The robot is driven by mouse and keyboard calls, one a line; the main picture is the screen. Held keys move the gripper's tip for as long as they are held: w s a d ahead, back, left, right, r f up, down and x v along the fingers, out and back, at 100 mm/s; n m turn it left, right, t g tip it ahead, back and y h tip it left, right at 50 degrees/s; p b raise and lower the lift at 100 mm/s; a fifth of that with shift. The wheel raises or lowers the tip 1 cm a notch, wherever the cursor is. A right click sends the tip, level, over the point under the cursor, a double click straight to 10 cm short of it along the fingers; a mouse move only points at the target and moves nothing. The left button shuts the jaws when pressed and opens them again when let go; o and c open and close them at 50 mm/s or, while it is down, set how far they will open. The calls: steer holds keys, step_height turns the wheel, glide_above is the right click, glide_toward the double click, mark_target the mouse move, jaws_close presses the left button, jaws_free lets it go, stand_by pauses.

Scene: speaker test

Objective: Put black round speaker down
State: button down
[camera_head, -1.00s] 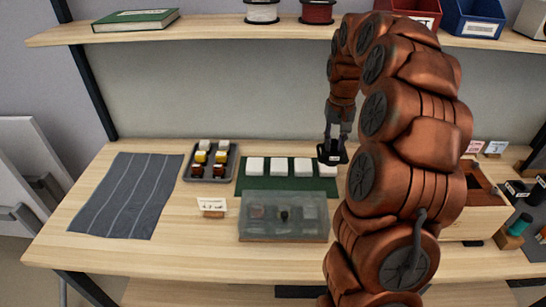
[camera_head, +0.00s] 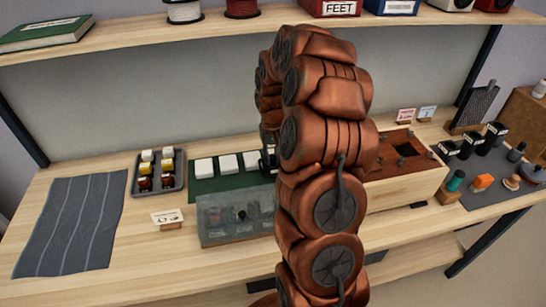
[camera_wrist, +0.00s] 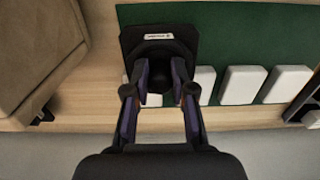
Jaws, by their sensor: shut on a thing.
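My gripper (camera_wrist: 160,77) is shut on a black thing (camera_wrist: 160,50), which I take to be the speaker. In the wrist view it shows a flat, square-edged black part with a small white label, and the fingers grip a narrower part. It is over one end of the green mat (camera_wrist: 228,28), beside the row of white blocks (camera_wrist: 243,84). I cannot tell whether it touches the mat or table. In the head view my arm hides most of the gripper and held thing. The green mat (camera_head: 207,184) shows left of my arm.
A clear-lidded case (camera_head: 222,228) lies in front of the mat. A wooden box (camera_head: 402,190) stands right of my arm. Bare table shows in front.

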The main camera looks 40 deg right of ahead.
steer(key=shift+f, duration=0.55)
steer(key=shift+f, duration=0.15)
steer(key=c, duration=1)
jaws_free()
